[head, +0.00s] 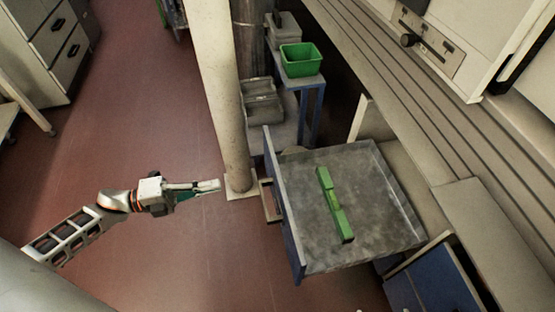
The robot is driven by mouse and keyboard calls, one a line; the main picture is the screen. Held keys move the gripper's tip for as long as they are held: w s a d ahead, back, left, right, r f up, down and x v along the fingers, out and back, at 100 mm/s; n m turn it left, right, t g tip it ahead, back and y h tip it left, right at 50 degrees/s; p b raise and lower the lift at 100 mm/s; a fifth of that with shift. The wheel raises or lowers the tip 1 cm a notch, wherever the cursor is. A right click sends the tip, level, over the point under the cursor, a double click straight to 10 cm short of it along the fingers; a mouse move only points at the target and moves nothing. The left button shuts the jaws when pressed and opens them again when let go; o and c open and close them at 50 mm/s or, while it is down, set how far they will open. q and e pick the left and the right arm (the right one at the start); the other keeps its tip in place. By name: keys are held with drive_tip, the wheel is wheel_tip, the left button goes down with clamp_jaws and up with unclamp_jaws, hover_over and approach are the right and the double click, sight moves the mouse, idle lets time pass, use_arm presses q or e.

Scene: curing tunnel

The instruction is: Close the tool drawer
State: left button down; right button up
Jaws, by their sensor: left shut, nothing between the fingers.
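The tool drawer (300,165) is pulled out, with its dark blue front panel facing left and its open grey tray toward the right. A green tool (336,206) lies inside it, in the middle. A handle (269,200) sits on the outside of the front panel. My left gripper (217,185) comes in from the left and is shut and empty. In the picture its tip is left of the handle, with a gap between them. My right gripper is not in view.
A beige column (219,100) stands on the floor just beyond my left gripper. A blue stand holds a green bin (301,60), with grey bins (262,101) beside it. A blue open door or panel (432,280) is at the lower right. The reddish floor at left is clear.

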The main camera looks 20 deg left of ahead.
sight(275, 174)
use_arm(q)
drive_tip(key=x, duration=1.2)
drive_tip(key=shift+d, duration=0.4)
drive_tip(key=shift+w+d+r, duration=0.1)
drive_tip(key=shift+w+d, duration=0.3)
drive_tip(key=shift+d, duration=0.1)
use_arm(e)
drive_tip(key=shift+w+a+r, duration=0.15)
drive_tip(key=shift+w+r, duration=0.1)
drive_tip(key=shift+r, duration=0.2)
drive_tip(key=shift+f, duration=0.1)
use_arm(q)
drive_tip(key=shift+w+d, duration=0.1)
drive_tip(key=shift+d, duration=0.05)
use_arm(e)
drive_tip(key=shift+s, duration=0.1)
